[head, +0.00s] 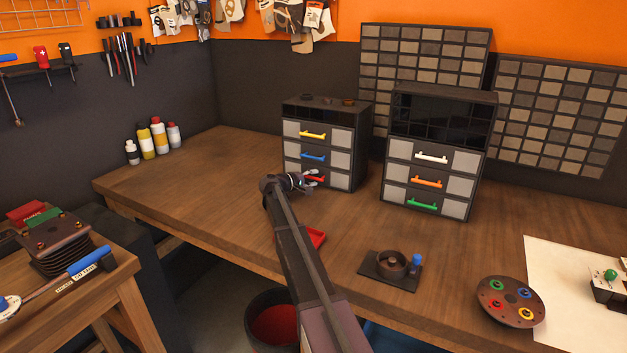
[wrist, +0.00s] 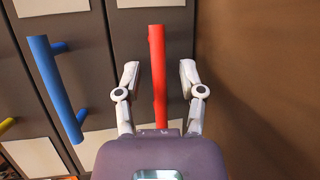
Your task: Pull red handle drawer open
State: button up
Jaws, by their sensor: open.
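The red handle (head: 316,180) is on the bottom drawer of the left drawer cabinet (head: 361,124), partly hidden by my gripper in the head view. In the wrist view the red handle (wrist: 157,75) runs lengthwise between my gripper's two fingers (wrist: 158,80). The fingers are apart, one on each side of the handle, and a gap shows on both sides. My gripper (head: 310,178) is at the front of the bottom drawer. The drawer looks flush with the ones above it.
The blue handle (wrist: 55,88) is beside the red one in the wrist view; a yellow handle (head: 312,134) is on the top drawer. A second cabinet (head: 440,151) stands to the right. A red tray (head: 317,238) lies near the bench edge, partly behind my arm.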

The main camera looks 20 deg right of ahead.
grip_shut()
jog(key=s+a, duration=0.2)
jog(key=a, duration=0.1)
jog(key=s+a, duration=0.5)
jog(key=a, duration=0.1)
jog(key=shift+s, duration=0.15)
grip_release()
dwell(0.3)
